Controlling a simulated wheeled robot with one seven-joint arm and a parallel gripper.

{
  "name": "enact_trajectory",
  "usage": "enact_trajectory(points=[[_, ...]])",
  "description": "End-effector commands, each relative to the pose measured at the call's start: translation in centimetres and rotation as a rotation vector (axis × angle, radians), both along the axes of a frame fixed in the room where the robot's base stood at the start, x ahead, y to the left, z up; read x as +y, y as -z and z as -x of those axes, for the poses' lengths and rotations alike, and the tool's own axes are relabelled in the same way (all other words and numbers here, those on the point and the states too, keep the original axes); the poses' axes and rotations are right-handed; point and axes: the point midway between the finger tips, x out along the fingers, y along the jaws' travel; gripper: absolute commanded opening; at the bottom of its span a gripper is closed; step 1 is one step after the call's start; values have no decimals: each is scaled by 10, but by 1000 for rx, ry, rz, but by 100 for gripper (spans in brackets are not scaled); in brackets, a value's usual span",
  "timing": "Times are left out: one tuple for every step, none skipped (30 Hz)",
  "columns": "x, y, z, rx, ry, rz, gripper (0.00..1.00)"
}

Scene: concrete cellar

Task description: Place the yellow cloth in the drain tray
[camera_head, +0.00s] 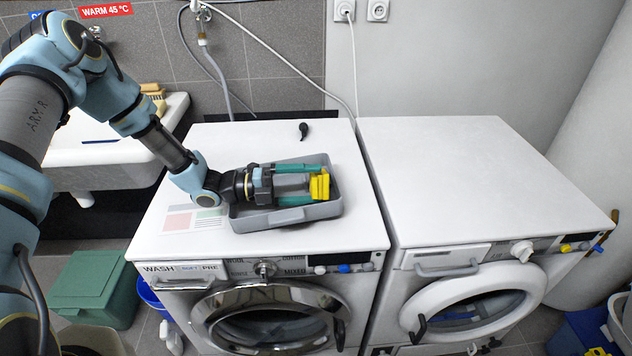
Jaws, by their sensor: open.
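The grey drain tray (268,219) lies on top of the left white washing machine. My gripper (318,184) reaches over the tray from the left, its two teal fingers spread open. The yellow cloth (321,187) is a small bunched piece at the fingertips, within the tray's outline towards its right end. The jaws are not closed on it. The fingers hide part of the tray floor, and I cannot tell whether the cloth rests fully on it.
A small black object (303,131) lies behind the tray. A printed sheet (190,219) lies left of it. The right machine's top (455,165) is clear. A white sink (95,140) stands at left. A white cable hangs down the wall between the machines.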

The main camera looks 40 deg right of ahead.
Motion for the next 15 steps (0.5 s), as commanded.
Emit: enact_trajectory(points=[[10,1,-10,-2,-10,-6,100],[14,1,-14,-3,-9,-5,100],[19,1,-18,-4,-10,-5,100],[23,0,-22,-3,-10,-4,100],[26,0,-24,-3,-8,-2,100],[30,-1,-27,-3,-8,-2,100],[33,-1,-30,-3,-8,-2,100],[35,-1,-32,-3,-7,-1,100],[38,-2,-34,-3,-6,-1,100],[40,-2,-35,-3,-6,0,100],[41,-2,-36,-3,-5,0,100],[42,-2,-37,-4,-5,0,100],[43,-2,-37,-3,-5,1,100],[43,-3,-38,-3,-4,1,100],[43,-3,-38,-3,-4,1,100]])
